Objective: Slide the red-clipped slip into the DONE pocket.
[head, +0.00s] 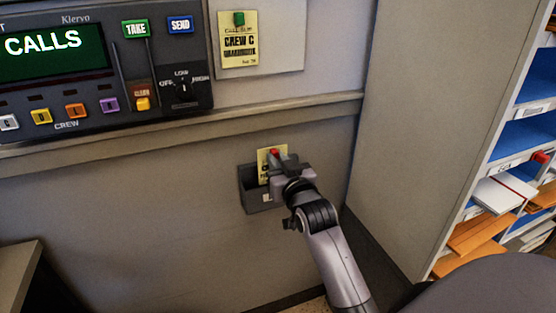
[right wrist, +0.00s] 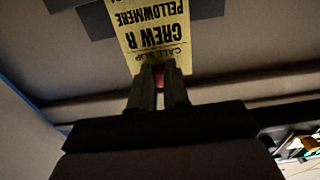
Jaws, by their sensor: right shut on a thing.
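The yellow slip (head: 263,168) has a red clip (head: 274,153) at its top and stands upright at the grey wall pocket (head: 250,201). My right gripper (head: 280,161) is shut on the slip at its clip. In the right wrist view the slip (right wrist: 153,38) appears upside down, reading "CALL SLIP, CREW R, PELLOWMERE", with the red clip (right wrist: 159,76) between the fingertips (right wrist: 160,70). The slip's lower end overlaps the pocket; I cannot tell how deep it sits inside. The pocket's small pale label is mostly hidden and unreadable. My left gripper is out of view.
A ledge (head: 200,122) runs along the wall above the pocket. Above it are a console (head: 100,80) with a "CALLS" screen and a green-clipped slip (head: 239,45) on a panel. A cabinet side (head: 420,110) and a paper-filled shelf rack (head: 520,150) stand at right.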

